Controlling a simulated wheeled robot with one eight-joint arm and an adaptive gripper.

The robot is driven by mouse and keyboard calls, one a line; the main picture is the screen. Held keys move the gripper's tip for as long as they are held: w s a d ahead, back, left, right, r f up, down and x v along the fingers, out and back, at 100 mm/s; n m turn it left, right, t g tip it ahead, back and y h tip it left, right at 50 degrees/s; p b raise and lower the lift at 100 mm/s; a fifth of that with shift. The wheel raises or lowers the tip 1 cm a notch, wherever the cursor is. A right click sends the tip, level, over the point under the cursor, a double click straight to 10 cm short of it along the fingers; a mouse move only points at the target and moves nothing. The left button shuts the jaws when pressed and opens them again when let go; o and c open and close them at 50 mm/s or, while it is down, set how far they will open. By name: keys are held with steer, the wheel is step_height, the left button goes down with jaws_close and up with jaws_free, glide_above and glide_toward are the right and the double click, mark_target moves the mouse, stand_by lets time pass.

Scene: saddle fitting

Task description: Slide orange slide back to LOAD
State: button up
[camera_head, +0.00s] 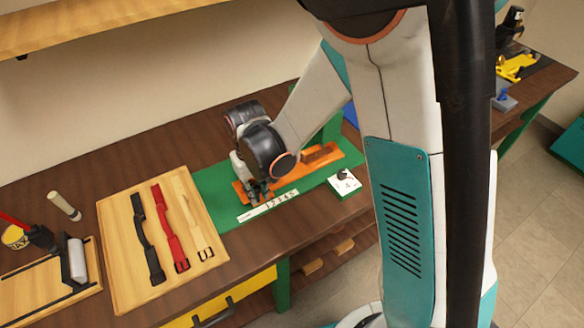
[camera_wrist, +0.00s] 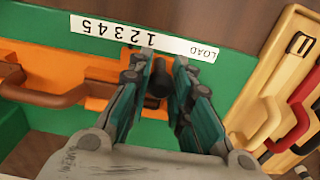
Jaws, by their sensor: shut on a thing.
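The orange slide (camera_head: 320,157) lies on a green base (camera_head: 215,185) on the brown bench, and its orange surface also shows in the wrist view (camera_wrist: 92,65). A white strip (camera_head: 268,205) along the base reads LOAD and 1 to 5; it shows upside down in the wrist view (camera_wrist: 145,37). My gripper (camera_head: 258,192) is at the slide's left end in the head view. In the wrist view my gripper (camera_wrist: 157,95) is shut on the slide's dark knob (camera_wrist: 157,83), beside the strip between the 1 and LOAD. The fingers hide part of the slide.
A wooden board (camera_head: 125,225) with black, red and cream straps lies left of the base. A brown strap-like piece (camera_wrist: 45,97) lies along the slide. A small white card or block (camera_head: 344,183) sits near the base's right front. Tools lie at far left.

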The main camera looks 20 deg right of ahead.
steer(key=shift+s+a+b, duration=0.35)
steer(key=shift+s+a, duration=0.1)
steer(key=shift+a, duration=1.1)
steer(key=shift+s+a+b, duration=0.3)
steer(key=shift+s+a, duration=0.1)
steer(key=shift+a, duration=1.2)
steer(key=shift+s+a+b, duration=0.35)
steer(key=shift+s+a, duration=0.1)
steer(key=shift+a, duration=1.1)
steer(key=shift+o, duration=0.5)
steer(key=shift+a, duration=0.15)
steer(key=shift+o, duration=0.6)
steer(key=shift+a, duration=0.1)
steer(key=o, duration=0.6)
steer(key=shift+s+a, duration=0.1)
steer(key=shift+a, duration=0.05)
